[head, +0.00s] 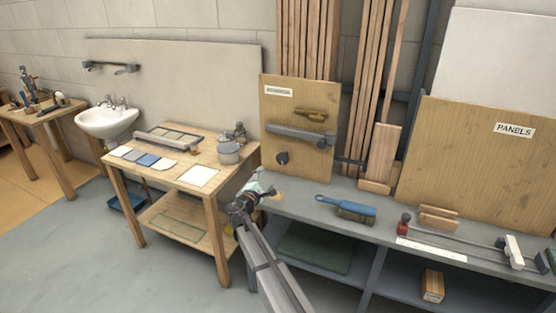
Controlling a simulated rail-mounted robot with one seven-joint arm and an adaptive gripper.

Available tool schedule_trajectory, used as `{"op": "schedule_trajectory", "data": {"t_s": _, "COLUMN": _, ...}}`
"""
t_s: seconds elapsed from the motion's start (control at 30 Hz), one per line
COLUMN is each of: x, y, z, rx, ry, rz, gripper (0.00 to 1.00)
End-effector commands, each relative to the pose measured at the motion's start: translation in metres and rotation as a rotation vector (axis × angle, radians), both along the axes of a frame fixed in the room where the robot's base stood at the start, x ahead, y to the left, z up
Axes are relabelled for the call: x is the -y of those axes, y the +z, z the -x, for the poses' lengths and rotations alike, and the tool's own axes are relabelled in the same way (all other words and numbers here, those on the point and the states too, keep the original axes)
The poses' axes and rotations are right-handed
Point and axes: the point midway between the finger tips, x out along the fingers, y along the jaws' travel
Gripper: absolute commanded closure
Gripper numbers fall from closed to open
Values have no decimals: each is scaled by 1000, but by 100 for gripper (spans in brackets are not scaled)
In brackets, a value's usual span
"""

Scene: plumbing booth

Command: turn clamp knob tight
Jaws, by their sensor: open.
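A bar clamp (462,246) lies on the grey bench at the right, with a red part (403,224) at its left end and a pale block (513,251) towards its right end. An upright wooden board (310,97) at the back of the bench carries a horizontal grey bar (296,134) and a dark round knob (282,158) low on its left. I cannot tell which of these is the clamp knob of the task. My gripper (262,190) is open at the bench's left end, below the dark knob and apart from it. Its fingertips are small and hard to make out.
A brush with a blue handle (346,204) and wooden blocks (438,216) lie on the bench (310,212). A wooden table (222,167) with tiles and a pot (228,153) stands to the left. A panel marked PANELS (480,165) leans at the back right.

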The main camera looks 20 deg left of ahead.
Motion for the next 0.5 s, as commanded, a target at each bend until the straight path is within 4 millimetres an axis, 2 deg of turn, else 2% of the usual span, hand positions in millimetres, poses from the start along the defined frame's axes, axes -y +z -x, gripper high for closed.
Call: {"op": "schedule_trajectory", "data": {"t_s": 0.5, "x": -1, "y": 2, "z": -99, "rx": 0, "ry": -2, "rz": -3, "gripper": 19}}
